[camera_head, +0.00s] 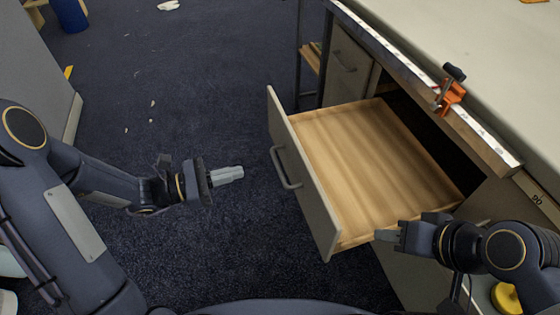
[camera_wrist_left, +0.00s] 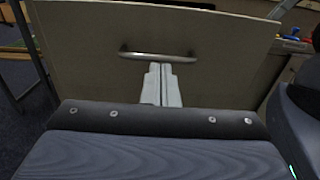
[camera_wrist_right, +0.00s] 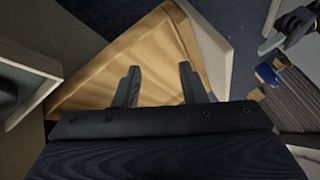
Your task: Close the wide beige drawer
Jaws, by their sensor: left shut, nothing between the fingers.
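The wide beige drawer (camera_head: 312,205) is pulled well out of the desk, with its empty wooden inside showing. Its front carries a grey bar handle (camera_head: 284,168). My left gripper (camera_head: 240,173) is shut and empty, a short way left of the handle and apart from it. In the left wrist view the drawer front (camera_wrist_left: 85,45) and its handle (camera_wrist_left: 158,55) stand straight ahead of the shut fingers (camera_wrist_left: 160,72). My right gripper (camera_head: 385,235) is at the drawer's near side edge. In the right wrist view its fingers (camera_wrist_right: 158,85) are apart, with the drawer's wooden inside (camera_wrist_right: 155,50) beyond. Contact cannot be told.
The desk top (camera_head: 455,35) lies at the upper right, with an orange clamp (camera_head: 452,92) on its edge. A smaller closed cabinet front (camera_head: 348,65) stands behind the drawer. Dark carpet (camera_head: 190,80) left of the drawer is mostly clear. A yellow round object (camera_head: 507,298) is at lower right.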

